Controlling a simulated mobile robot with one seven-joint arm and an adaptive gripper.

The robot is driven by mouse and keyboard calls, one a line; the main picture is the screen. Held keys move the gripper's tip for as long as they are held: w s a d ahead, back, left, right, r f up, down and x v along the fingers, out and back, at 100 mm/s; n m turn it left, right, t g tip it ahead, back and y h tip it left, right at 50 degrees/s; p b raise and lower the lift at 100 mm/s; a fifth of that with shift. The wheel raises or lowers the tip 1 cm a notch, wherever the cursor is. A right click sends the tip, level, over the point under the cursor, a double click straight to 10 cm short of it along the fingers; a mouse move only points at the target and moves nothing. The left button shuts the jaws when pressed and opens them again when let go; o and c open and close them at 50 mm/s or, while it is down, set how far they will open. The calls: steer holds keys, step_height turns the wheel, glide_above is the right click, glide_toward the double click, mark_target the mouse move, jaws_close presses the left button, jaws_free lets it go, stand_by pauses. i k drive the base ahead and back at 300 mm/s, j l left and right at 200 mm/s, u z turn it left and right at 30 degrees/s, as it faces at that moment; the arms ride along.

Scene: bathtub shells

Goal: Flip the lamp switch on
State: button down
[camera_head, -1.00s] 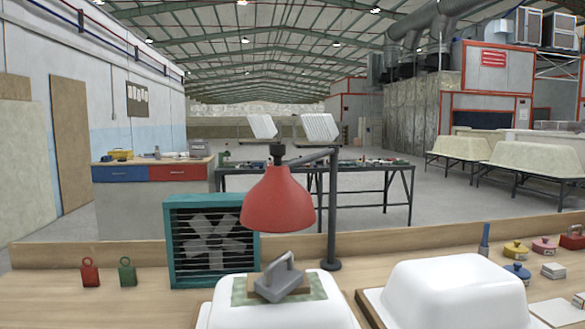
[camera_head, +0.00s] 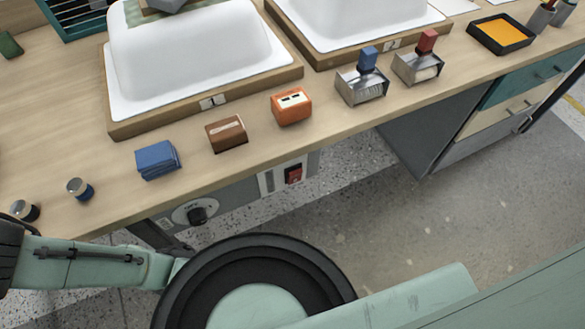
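A red rocker switch (camera_head: 293,174) in a dark frame sits on a grey panel (camera_head: 266,181) under the bench's front edge. I cannot tell whether it is the lamp's switch or which way it is set. A round black knob (camera_head: 197,214) on a pale dial is on the same panel, to the left. The lamp is outside the present view. My arm's pale green links cross the bottom of the picture, below and in front of the panel. My gripper does not show.
The wooden bench (camera_head: 60,130) carries two white tub shells (camera_head: 200,65) (camera_head: 350,20). Along its front edge stand a blue block (camera_head: 158,159), a brown block (camera_head: 227,133), an orange box (camera_head: 291,107) and two metal holders (camera_head: 361,86) (camera_head: 418,67). Speckled floor (camera_head: 450,215) at right is clear.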

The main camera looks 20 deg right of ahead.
mark_target(294, 177)
steer(key=k+j+u, duration=0.1)
steer(key=k, duration=0.5)
steer(key=k+j+u, duration=0.1)
steer(key=k, duration=0.45)
